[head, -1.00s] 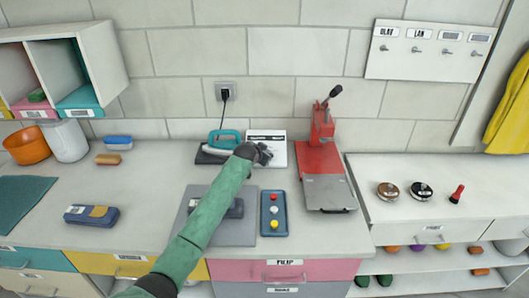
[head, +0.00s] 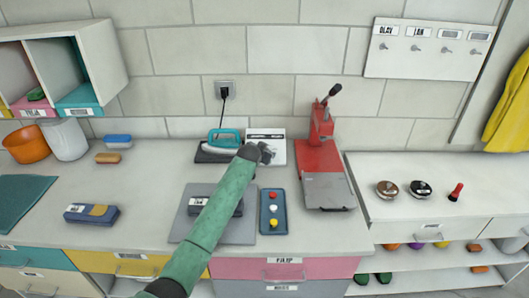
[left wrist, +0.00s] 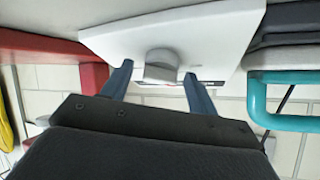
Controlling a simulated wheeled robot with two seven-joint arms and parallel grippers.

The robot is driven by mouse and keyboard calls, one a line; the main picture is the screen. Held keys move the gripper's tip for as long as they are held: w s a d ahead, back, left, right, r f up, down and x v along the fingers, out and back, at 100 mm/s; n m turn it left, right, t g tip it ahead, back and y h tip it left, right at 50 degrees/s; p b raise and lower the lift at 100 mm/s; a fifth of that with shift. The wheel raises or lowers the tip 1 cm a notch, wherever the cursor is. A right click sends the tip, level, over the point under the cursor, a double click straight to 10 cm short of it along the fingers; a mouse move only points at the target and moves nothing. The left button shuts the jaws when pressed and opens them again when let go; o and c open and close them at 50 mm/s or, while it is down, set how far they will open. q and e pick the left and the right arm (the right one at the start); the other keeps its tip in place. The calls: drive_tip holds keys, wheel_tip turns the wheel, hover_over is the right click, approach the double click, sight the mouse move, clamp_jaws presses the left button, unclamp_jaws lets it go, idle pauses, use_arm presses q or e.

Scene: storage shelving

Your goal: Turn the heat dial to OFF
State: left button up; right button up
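The white control box (head: 277,160) stands at the back of the counter, between the teal-handled iron and the red press. My left gripper (head: 266,153) is in front of it and hides most of its face in the head view. In the left wrist view the box (left wrist: 215,40) shows a pale dial knob (left wrist: 162,66) standing out from it. The two blue-grey fingers of my left gripper (left wrist: 158,84) are apart, one on each side of the knob, with small gaps visible. The dial's setting is not readable. My right gripper is not in view.
The teal-handled iron (head: 223,136) is just left of the box. The red press (head: 318,150) with a raised lever stands to its right. A blue tray (head: 264,226) with coloured knobs and a grey mat (head: 180,228) lie in front, under my arm.

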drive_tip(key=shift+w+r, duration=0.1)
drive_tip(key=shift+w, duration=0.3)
use_arm(q)
drive_tip(key=shift+s+a+r+b, duration=0.2)
drive_tip(key=shift+s+b, duration=0.1)
drive_tip(key=shift+s, duration=0.15)
drive_tip(key=b+v, duration=0.1)
drive_tip(key=v, duration=0.4)
drive_tip(key=shift+s+r+b, duration=0.1)
drive_tip(key=shift+s+b, duration=0.15)
drive_tip(key=shift+b, duration=0.15)
drive_tip(key=shift+s+a+r, duration=0.15)
drive_tip(key=shift+s+r, duration=0.2)
drive_tip(key=shift+s, duration=0.15)
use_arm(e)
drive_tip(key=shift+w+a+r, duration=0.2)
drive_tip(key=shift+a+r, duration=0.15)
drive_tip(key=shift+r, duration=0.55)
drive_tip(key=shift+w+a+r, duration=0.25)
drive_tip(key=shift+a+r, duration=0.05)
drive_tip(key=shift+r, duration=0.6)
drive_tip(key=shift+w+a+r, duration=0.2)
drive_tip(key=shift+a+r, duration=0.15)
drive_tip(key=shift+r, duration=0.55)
use_arm(q)
drive_tip(key=shift+r, duration=0.1)
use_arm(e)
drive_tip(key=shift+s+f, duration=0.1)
